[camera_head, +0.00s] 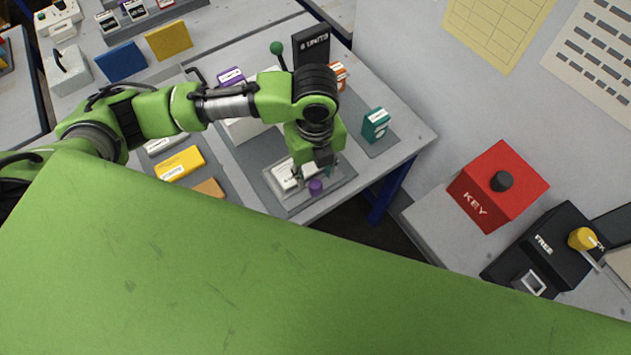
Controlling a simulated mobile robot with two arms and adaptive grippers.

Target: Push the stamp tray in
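My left gripper (314,172) points down over the near end of the workbench. It is above a grey tray (292,204) that lies near the bench's front edge and looks like the stamp tray. A white block (283,177) lies in this tray, partly covered by the gripper. A small purple knob (315,187) shows just in front of the fingers. The fingers are small and partly hidden, so I cannot tell their opening or whether they touch anything. My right gripper is out of view.
A teal box (376,124) stands right of the arm on the bench. A black "UNITS" block (311,47) and a green-knobbed lever (277,48) stand behind. Yellow (180,163) and orange (208,188) blocks lie left. A red "KEY" box (497,186) stands on a separate surface at right.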

